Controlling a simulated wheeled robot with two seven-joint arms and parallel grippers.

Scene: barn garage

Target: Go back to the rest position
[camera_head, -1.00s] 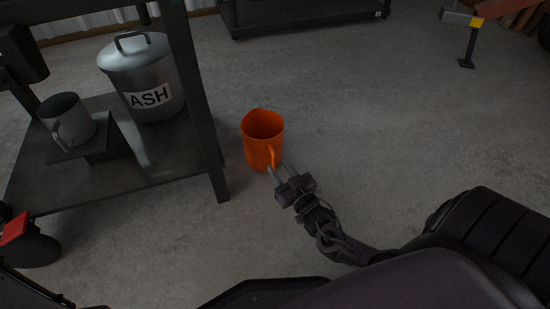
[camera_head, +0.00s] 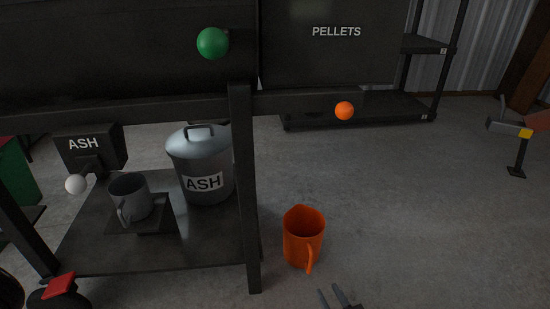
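My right gripper (camera_head: 338,297) shows only by its two fingertips at the bottom edge of the head view, right of centre. The fingers are apart with nothing between them. An orange mug (camera_head: 303,238) stands upright on the concrete floor just above and left of the fingertips, its handle facing the front. The fingers are apart from the handle in the picture. My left gripper is not in view.
A dark metal stand (camera_head: 247,200) fills the left. Its lower shelf (camera_head: 95,245) bears an ASH bin (camera_head: 203,165) and a grey mug (camera_head: 130,198). A green knob (camera_head: 212,43) and an orange knob (camera_head: 344,110) are above.

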